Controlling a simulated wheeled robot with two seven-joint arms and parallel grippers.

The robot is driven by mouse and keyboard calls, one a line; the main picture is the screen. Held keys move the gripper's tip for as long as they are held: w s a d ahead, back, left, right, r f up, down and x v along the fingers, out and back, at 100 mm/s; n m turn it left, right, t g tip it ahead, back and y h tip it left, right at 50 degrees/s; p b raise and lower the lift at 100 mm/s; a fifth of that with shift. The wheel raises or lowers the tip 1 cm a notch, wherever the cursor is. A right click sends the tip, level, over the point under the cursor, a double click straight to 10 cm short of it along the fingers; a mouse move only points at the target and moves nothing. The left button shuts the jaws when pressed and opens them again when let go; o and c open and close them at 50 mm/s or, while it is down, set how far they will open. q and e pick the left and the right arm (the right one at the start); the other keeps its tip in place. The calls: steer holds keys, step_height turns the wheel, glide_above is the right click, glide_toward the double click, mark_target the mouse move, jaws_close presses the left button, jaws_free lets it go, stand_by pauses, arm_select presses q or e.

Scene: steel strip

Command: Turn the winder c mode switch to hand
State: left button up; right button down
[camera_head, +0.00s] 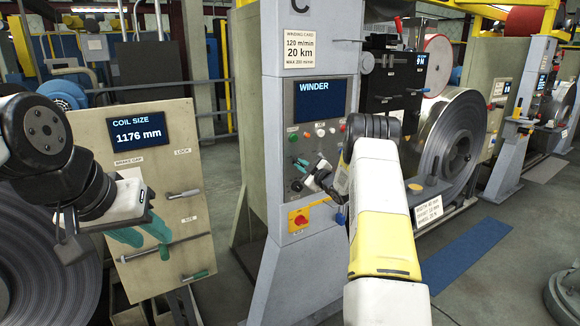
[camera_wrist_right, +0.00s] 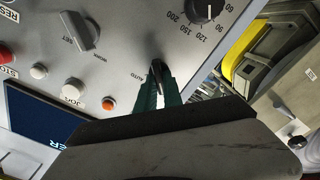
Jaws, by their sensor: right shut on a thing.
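The winder C panel (camera_head: 342,128) is on the grey cabinet under the WINDER screen. In the right wrist view the mode switch (camera_wrist_right: 157,67) is a dark knob with the word AUTO beside it. My right gripper (camera_wrist_right: 157,88) has its green fingers shut on this knob, and they hide much of it. No HAND label is visible. In the head view my right gripper (camera_head: 301,164) is at the panel's lower left, with my wrist covering part of the panel. My left gripper (camera_head: 142,234) is open and empty in front of the coil size panel (camera_head: 155,185).
Near the mode switch are a SET/WORK knob (camera_wrist_right: 82,34), a numbered speed dial (camera_wrist_right: 209,12), and several push buttons, including an orange one (camera_wrist_right: 109,103). A red rotary switch on a yellow plate (camera_head: 299,220) is lower on the cabinet. A steel coil (camera_head: 450,140) stands right of it.

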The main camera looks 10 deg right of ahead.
steer(key=shift+f, duration=0.1)
stand_by(0.4)
steer(key=c, duration=1.5)
jaws_free()
steer(key=shift+s, duration=0.1)
steer(key=v, duration=0.7)
steer(key=shift+s+d, duration=0.15)
steer(key=shift+s, duration=0.15)
